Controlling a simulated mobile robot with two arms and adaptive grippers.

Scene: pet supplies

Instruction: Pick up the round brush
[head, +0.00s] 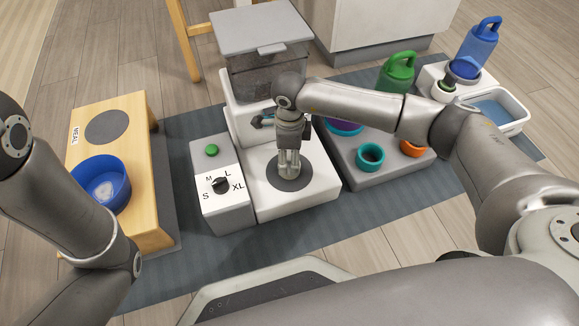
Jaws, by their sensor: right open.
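I cannot pick out the round brush with certainty. A small white piece with a dark top (443,91) sits beside the blue bottle at the far right, too small to identify. My right gripper (289,172) points down over the dark round pad (291,178) on the white base of the feeder (330,183). Its fingers are open but look close together, and I see nothing between them. The gripper and forearm hide part of the feeder front and the grey tray behind. My left arm comes in at the left, but its gripper is out of view.
A blue bowl (100,184) stands on a wooden stand (138,150) at left. A dial box (228,212) adjoins the feeder. The grey tray (365,184) holds teal (370,156) and orange cups (413,148). Green (397,70) and blue bottles (478,48) stand behind.

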